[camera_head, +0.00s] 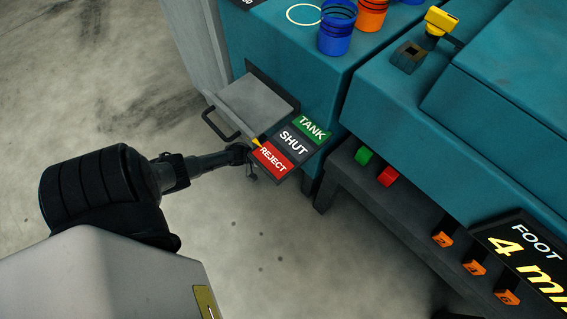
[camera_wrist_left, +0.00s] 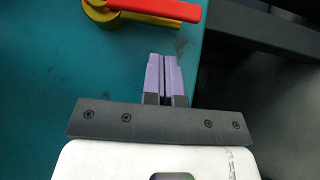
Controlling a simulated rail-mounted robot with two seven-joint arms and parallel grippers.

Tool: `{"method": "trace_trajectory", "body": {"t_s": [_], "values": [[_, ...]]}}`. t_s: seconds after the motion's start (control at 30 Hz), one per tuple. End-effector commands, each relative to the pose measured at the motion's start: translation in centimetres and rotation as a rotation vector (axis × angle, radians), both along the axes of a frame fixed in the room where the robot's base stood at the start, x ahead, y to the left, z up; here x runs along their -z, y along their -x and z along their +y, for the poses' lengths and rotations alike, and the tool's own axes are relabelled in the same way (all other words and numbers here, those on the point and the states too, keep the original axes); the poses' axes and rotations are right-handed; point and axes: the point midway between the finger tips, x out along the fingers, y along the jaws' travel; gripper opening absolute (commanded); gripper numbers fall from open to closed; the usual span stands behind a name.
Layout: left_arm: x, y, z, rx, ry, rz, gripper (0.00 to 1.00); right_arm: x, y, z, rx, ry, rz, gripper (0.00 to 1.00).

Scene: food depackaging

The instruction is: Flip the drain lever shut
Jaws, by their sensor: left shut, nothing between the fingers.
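The drain lever shows in the left wrist view as a red handle (camera_wrist_left: 150,8) on a yellow hub (camera_wrist_left: 98,14), against a teal wall. My left gripper (camera_wrist_left: 164,75) is shut and empty, its purple fingertips a little below the handle in that picture and apart from it. In the head view my left arm reaches to the label plate, and its fingers cannot be made out. The plate reads TANK in green (camera_head: 313,127), SHUT in grey (camera_head: 294,143) and REJECT in red (camera_head: 272,160). A small yellow pointer (camera_head: 257,143) is beside REJECT. My right gripper is out of view.
A grey tray-like flap (camera_head: 255,104) with a black handle (camera_head: 219,127) juts out above the plate. Blue (camera_head: 336,32) and orange (camera_head: 371,14) cups stand on the teal machine. Green (camera_head: 364,155) and red (camera_head: 388,176) buttons sit to the right. Floor at left is clear.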

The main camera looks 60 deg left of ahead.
Motion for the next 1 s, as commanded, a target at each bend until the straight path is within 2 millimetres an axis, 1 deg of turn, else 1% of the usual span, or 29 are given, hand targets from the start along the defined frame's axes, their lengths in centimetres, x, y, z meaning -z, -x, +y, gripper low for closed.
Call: {"method": "trace_trajectory", "body": {"t_s": [0.03, 0.1, 0.3, 0.47, 0.8, 1.0], "values": [[0.1, 0.1, -0.8, 0.001, 0.003, 0.001, 0.00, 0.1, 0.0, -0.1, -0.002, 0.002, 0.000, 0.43], [0.1, -0.1, -1.6, 0.001, 0.001, 0.002, 0.00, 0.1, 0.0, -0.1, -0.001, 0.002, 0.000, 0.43], [0.1, -0.6, -3.0, 0.001, 0.002, 0.003, 0.00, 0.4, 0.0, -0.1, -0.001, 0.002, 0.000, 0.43], [0.0, -0.7, -3.3, 0.000, 0.001, 0.003, 0.00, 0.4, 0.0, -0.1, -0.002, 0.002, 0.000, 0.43], [0.0, -0.7, -3.4, 0.000, 0.001, 0.003, 0.00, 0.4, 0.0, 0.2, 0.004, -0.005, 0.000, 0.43], [0.0, -0.5, -3.8, -0.009, 0.003, 0.004, 0.00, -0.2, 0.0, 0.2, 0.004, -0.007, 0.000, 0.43]]}}
